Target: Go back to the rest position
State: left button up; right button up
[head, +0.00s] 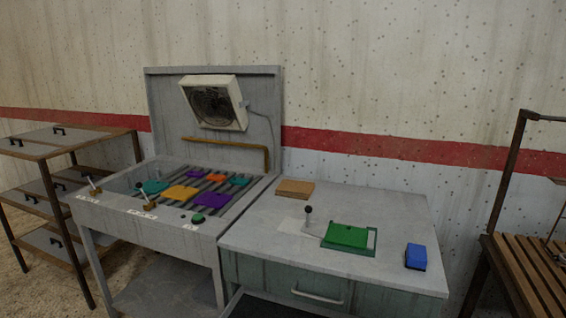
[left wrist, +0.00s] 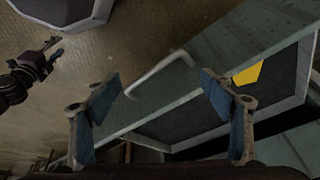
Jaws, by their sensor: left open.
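My left gripper (left wrist: 160,80) shows in the left wrist view, with its two blue-padded fingers spread apart and nothing held between them. Beyond the fingers is a grey-green drawer front with a pale bar handle (left wrist: 160,72), which appears apart from them. A dark jointed part at the left of that view looks like my right arm's end (left wrist: 35,72); its jaws are too small and dark to read. Neither gripper shows in the head view.
A grey worktable (head: 400,215) holds a green plate (head: 347,236), a blue block (head: 416,256) and a brown board (head: 295,188). A slatted bench (head: 200,187) with coloured pieces stands to its left. A yellow thing (left wrist: 247,75) lies in a dark open compartment.

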pick_arm(q)
jog(key=s+a+r+n+y, duration=0.1)
jog(key=s+a+n+y, duration=0.1)
jog(key=s+a+n, duration=0.65)
notch_tip(320, 180, down, 26)
jog(key=a, duration=0.2)
jog(key=s+a+f+g, duration=0.1)
jog(key=s+a+f, duration=0.2)
jog(key=s+f, duration=1.3)
jog(key=shift+s+a+f+g+y, duration=0.15)
jog(key=shift+s+f+g+y, duration=0.2)
jog(key=shift+s, duration=0.65)
jog(key=shift+r+n, duration=0.1)
jog(key=shift+n, duration=0.15)
